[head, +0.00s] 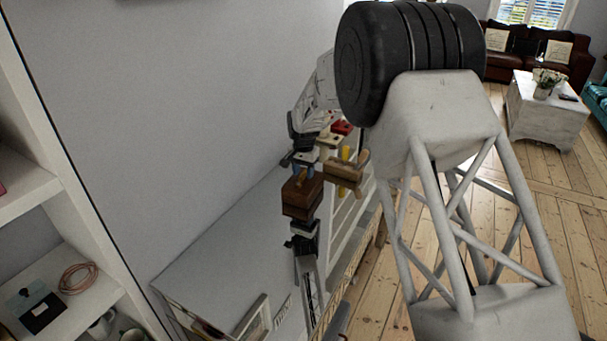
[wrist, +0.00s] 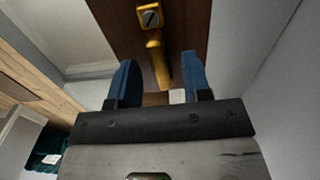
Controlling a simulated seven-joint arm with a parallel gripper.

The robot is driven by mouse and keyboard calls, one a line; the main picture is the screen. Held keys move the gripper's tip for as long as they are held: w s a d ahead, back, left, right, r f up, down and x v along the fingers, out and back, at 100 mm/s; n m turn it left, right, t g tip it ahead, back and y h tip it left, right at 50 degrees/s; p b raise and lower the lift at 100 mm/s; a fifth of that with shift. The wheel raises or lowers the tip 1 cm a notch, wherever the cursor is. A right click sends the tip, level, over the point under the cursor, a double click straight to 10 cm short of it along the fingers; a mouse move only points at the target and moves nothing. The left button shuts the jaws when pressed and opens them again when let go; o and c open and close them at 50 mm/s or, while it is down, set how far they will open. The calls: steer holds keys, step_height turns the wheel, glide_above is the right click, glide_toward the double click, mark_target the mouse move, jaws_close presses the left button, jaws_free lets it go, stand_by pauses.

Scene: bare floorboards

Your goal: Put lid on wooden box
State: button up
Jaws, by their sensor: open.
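My gripper (head: 303,172) is open, its blue fingers just above a dark brown wooden block-shaped thing (head: 302,198) in the head view. This looks like the wooden box, but I cannot tell whether its top is a lid. In the wrist view, my gripper (wrist: 163,80) has its two blue fingers spread. A dark brown wooden face (wrist: 190,30) lies beyond them, with a yellow fitting (wrist: 150,17) and a yellow rod (wrist: 156,62). The rod's near end lies between the fingers; contact is not visible. No separate lid can be made out for sure.
A lighter wooden piece with yellow parts (head: 346,172) sits right of the fingers. A red item (head: 342,127) is behind. A white shelf unit (head: 30,190) stands left, beside a grey wall (head: 190,100). Wooden floor (head: 375,280) is open at right, toward a white chest (head: 545,108).

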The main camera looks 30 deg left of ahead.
steer(key=shift+r, duration=2.75)
steer(key=shift+d+r, duration=0.2)
steer(key=shift+d, duration=0.1)
steer(key=s+d+r, duration=0.4)
steer(key=d+r, duration=0.3)
steer(key=d, duration=0.6)
steer(key=s+d+r+t, duration=0.1)
steer(key=s+d+r, duration=0.4)
steer(key=d, duration=0.7)
steer(key=s+d+r, duration=0.3)
steer(key=d+r, duration=0.5)
steer(key=d, duration=0.5)
steer(key=s+d+r, duration=0.2)
steer(key=s+d, duration=0.6)
steer(key=d, duration=0.1)
steer(key=s+d+f, duration=0.1)
steer(key=s+d, duration=0.4)
steer(key=s, duration=0.3)
steer(key=s+d+f+t, duration=0.1)
steer(key=s+d+f, duration=0.1)
steer(key=s+d, duration=0.3)
steer(key=s+d+f, duration=0.1)
steer(key=s+d, duration=0.4)
steer(key=s, duration=0.7)
steer(key=shift+f+m+t, duration=0.3)
steer(key=shift+f+m, duration=0.05)
steer(key=shift+m, duration=0.05)
